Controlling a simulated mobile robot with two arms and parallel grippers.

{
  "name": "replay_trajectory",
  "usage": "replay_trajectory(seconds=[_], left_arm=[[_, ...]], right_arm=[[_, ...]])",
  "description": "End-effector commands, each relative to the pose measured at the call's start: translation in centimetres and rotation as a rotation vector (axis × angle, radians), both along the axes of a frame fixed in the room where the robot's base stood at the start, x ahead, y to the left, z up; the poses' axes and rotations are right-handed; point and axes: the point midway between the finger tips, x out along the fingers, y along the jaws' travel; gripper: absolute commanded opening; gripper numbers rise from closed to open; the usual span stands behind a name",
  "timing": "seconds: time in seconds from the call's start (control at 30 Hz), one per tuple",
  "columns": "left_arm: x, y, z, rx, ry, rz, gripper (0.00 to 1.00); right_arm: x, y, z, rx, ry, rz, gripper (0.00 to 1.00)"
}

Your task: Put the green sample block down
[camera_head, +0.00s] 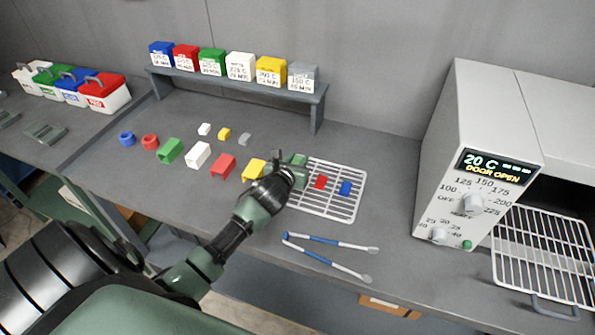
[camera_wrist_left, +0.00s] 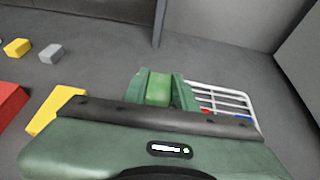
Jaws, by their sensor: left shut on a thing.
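My left gripper (camera_head: 293,170) is shut on the green sample block (camera_wrist_left: 158,89). In the left wrist view the block sits between the two green fingers (camera_wrist_left: 161,91). In the head view the block is hard to tell apart from the green fingers. The gripper is over the left edge of a white wire rack (camera_head: 335,207), which also shows in the left wrist view (camera_wrist_left: 222,92). I cannot tell whether the block touches the rack. A small red block (camera_head: 321,182) and a small blue block (camera_head: 345,188) lie on the rack. My right gripper is not in view.
Tongs with blue grips (camera_head: 312,239) lie in front of the rack. A yellow piece (camera_head: 253,170), a red piece (camera_head: 222,166) and several others lie left. An oven (camera_head: 478,150) reads "DOOR OPEN"; a wire shelf (camera_head: 545,255) extends from it. Lidded boxes stand on a raised shelf (camera_head: 240,84) behind.

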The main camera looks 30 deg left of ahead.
Motion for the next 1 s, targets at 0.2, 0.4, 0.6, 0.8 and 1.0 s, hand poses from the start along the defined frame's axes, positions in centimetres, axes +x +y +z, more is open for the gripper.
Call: replay_trajectory(seconds=[0.2,0.4,0.6,0.8,1.0], left_arm=[[0.1,0.1,7.1,0.008,-0.009,-0.004,0.0],[0.1,0.0,11.5,0.005,-0.006,-0.001,0.0],[0.1,0.0,13.9,0.003,-0.004,-0.001,0.0],[0.0,0.0,14.3,0.0,-0.001,0.0,0.0],[-0.7,-1.7,12.9,-0.004,0.0,-0.006,0.0]], right_arm=[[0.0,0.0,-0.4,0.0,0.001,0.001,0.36],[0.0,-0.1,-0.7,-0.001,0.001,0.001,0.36],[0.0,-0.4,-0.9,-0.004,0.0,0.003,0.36],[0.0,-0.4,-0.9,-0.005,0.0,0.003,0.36],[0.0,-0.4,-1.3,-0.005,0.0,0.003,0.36]])
